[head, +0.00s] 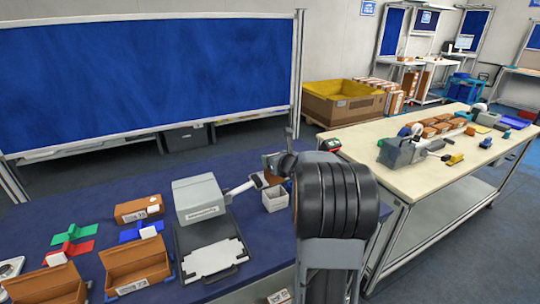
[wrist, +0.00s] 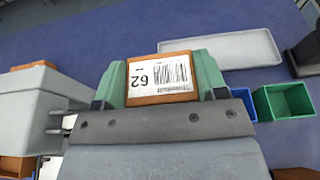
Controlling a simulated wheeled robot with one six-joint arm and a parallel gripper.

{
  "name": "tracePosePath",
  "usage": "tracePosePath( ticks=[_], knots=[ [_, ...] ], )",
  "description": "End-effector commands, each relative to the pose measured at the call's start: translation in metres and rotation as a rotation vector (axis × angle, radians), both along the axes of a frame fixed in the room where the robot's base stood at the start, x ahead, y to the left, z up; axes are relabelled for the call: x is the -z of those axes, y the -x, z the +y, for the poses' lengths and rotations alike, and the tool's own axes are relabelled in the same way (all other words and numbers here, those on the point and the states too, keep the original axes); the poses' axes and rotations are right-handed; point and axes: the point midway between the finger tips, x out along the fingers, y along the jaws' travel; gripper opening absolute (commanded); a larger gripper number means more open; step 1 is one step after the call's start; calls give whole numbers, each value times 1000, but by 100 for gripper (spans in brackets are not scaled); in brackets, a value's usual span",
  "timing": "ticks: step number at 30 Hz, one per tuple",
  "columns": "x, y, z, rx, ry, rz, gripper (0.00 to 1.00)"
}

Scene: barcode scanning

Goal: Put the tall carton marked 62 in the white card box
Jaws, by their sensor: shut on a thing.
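The tall carton marked 62 (wrist: 160,80) is held between the green fingertips of my gripper (wrist: 161,88) in the wrist view, its white label and barcode facing the camera. My gripper is shut on it. In the head view a brown part of the carton (head: 270,163) shows beside my gripper (head: 282,166), partly hidden by my arm. A small white open box (head: 275,202), which looks like the white card box, stands on the blue table just below the gripper in the head view. Its inside is mostly hidden.
Brown cartons (head: 135,265) and coloured holders lie further left.

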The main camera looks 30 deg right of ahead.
Motion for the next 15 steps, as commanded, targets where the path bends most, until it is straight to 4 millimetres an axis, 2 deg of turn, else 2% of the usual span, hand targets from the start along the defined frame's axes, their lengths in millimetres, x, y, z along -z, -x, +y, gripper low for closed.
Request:
tracePosePath(
  ticks=[8,15],
  knots=[
    [12,1,-2,5,-2,-1,30],
    [31,0,-1,3,-1,-1,30]
  ],
)
